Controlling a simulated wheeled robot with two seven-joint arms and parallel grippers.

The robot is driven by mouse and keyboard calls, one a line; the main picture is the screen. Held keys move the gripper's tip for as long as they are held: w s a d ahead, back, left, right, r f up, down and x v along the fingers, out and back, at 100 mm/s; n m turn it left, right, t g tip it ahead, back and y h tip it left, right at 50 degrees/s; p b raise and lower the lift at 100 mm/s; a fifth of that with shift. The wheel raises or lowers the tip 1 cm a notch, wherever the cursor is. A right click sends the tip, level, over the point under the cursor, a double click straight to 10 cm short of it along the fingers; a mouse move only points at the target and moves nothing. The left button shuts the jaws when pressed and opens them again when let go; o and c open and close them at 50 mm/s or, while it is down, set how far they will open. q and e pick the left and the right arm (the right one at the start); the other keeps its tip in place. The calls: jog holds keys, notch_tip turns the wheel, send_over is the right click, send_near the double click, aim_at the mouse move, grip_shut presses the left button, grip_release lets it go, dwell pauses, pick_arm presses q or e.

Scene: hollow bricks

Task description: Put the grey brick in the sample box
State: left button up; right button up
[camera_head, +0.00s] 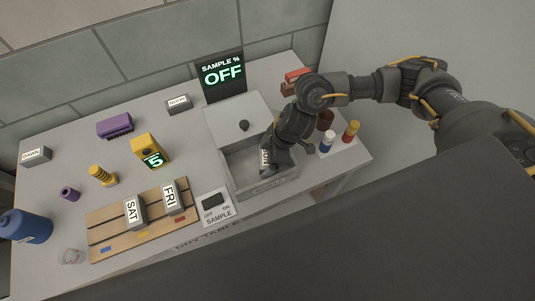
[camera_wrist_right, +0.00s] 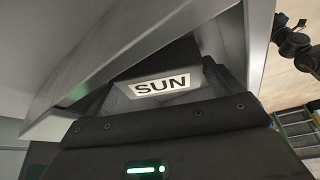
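The sample box (camera_head: 268,186) is a light grey box at the right of the table. Its front part is open, and a panel with a dark knob (camera_head: 245,126) covers the back part. A grey brick labelled SUN (camera_head: 265,157) is inside the open part; it also shows in the right wrist view (camera_wrist_right: 163,86). My right gripper (camera_head: 273,163) reaches down into the box, with its fingers around the brick. It looks shut on it. The brick's underside is hidden, so I cannot tell whether it touches the box floor. My left gripper is not in view.
Grey bricks SAT (camera_head: 134,211) and FRI (camera_head: 172,196) stand on a slatted wooden board (camera_head: 110,238). A SAMPLE switch (camera_head: 215,205) is left of the box. Small bottles (camera_head: 327,141) stand close to the box's right side.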

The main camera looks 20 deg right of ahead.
jog(key=shift+r, duration=0.1)
jog(key=v, duration=1.2)
jog(key=shift+p, duration=0.3)
